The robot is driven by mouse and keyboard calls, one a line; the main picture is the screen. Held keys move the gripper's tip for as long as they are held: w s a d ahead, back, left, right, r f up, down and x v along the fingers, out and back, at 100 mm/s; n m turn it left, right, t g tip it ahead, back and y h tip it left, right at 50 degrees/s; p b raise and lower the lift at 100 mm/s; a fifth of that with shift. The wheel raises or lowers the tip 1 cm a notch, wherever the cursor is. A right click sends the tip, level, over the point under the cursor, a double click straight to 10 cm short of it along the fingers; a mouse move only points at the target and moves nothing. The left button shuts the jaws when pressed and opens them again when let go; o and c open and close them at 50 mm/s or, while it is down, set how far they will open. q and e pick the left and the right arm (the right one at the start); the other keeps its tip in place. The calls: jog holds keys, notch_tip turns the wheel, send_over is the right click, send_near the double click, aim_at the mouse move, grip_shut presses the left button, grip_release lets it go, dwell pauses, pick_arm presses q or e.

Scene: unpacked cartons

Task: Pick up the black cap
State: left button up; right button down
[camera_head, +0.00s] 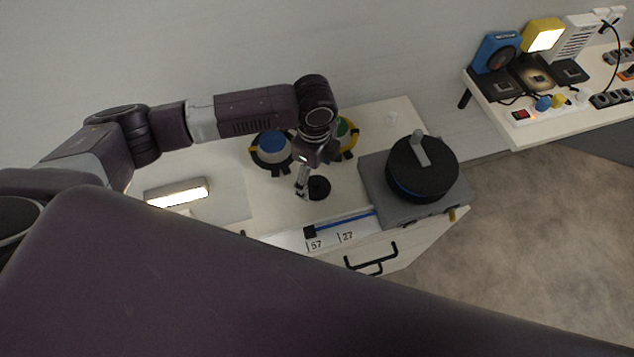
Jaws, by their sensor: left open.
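The black cap (319,187) is a small round dark piece lying on the pale cabinet top, near its middle. My left arm reaches in from the left and bends down over the cabinet. My left gripper (302,188) is open and points down just left of the cap. It overlaps the cap's left edge in the picture, and I cannot tell whether it touches it. My right gripper is not in view.
A grey box with a black round lidded pot (422,168) stands right of the cap. Blue (273,146) and green (342,127) round items in yellow-black holders sit behind. A blue stick (345,222) lies in front. A shelf (560,125) with devices is at upper right.

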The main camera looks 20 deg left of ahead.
aim_at(317, 182)
pick_arm(q)
notch_tip(317, 182, down, 3)
jog(key=shift+w+d+r+p, duration=0.1)
jog(key=shift+d+r+p, duration=0.1)
jog(key=shift+p, duration=0.15)
notch_tip(317, 182, down, 2)
jog(key=shift+w+f, duration=0.1)
jog(key=c, duration=1.1)
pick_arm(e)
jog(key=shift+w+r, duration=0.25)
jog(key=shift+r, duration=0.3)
